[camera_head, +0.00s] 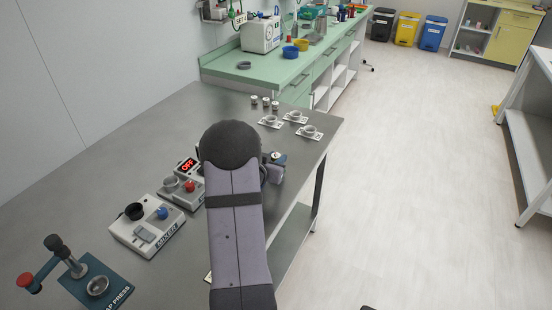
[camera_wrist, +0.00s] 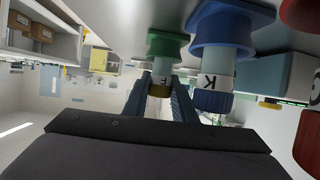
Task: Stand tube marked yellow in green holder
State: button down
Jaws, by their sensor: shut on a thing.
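In the wrist view, which looks upside down, my gripper (camera_wrist: 159,98) has its two blue-grey fingers on either side of a tube (camera_wrist: 161,73) with a yellow cap and a white label reading F. My gripper is shut on this tube. The tube is in line with the green holder (camera_wrist: 166,43), and its far end meets the holder's opening. I cannot tell how deep it sits. In the head view my arm hides the tube and the green holder.
Close beside it, a blue-capped tube (camera_wrist: 212,100) marked K stands in a blue holder (camera_wrist: 222,30). A red-capped tube (camera_wrist: 308,140) is at the right edge. In the head view, a mixer (camera_head: 147,226), a cap press (camera_head: 98,287) and small dishes (camera_head: 296,116) stand on the grey table (camera_head: 120,150).

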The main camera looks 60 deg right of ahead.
jog(key=shift+f, duration=0.1)
jog(key=c, duration=1.7)
grip_release()
jog(key=shift+c, duration=0.2)
jog(key=shift+a, duration=0.1)
jog(key=p+v, duration=0.4)
jog(key=v, duration=0.6)
jog(key=shift+a+r, duration=0.25)
jog(key=shift+a, duration=0.1)
